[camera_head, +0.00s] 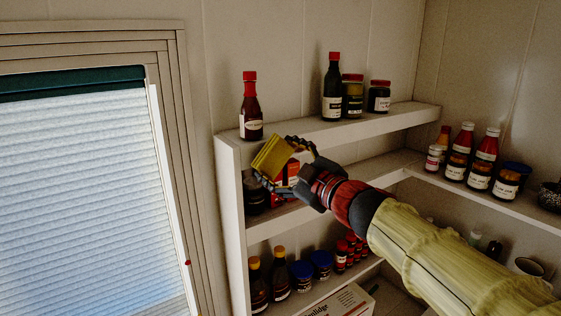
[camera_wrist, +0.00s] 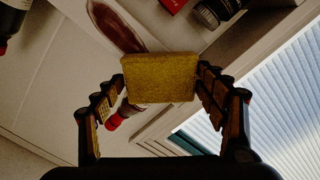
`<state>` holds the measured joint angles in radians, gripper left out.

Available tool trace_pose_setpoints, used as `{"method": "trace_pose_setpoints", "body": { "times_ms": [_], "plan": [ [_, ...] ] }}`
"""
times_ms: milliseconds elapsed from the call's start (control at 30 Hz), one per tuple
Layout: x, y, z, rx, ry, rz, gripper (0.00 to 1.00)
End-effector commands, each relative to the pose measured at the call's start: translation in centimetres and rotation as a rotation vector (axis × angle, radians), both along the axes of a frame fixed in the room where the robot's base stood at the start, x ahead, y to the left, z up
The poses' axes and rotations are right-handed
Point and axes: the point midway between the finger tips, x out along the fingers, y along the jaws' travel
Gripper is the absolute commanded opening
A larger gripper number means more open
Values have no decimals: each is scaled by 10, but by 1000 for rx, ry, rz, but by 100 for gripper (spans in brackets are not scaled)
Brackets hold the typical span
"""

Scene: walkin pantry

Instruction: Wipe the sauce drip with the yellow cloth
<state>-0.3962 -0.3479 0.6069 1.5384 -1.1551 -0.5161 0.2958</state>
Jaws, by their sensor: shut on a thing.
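My gripper (camera_head: 282,165) is shut on the yellow cloth (camera_head: 271,157), a thick, block-like pad, in front of the left end of the upper shelves. In the wrist view, the cloth (camera_wrist: 160,78) sits between both fingers of my gripper (camera_wrist: 160,85). I cannot make out the drip in the head view, where my gripper and the cloth cover part of the shelf.
A red-capped sauce bottle (camera_head: 251,112) stands at the top shelf's left end, close to the cloth. A red box (camera_head: 286,180) and a dark jar (camera_head: 254,196) are behind my gripper. Several bottles and jars fill the shelves. A window (camera_head: 85,190) is at left.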

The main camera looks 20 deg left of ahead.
Motion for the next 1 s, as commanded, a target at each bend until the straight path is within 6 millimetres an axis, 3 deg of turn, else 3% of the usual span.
{"method": "trace_pose_setpoints", "body": {
  "times_ms": [767,1000],
  "plan": [
    [9,11,0,0,-1,1,52],
    [13,6,1,-1,-1,-1,52]
  ]
}}
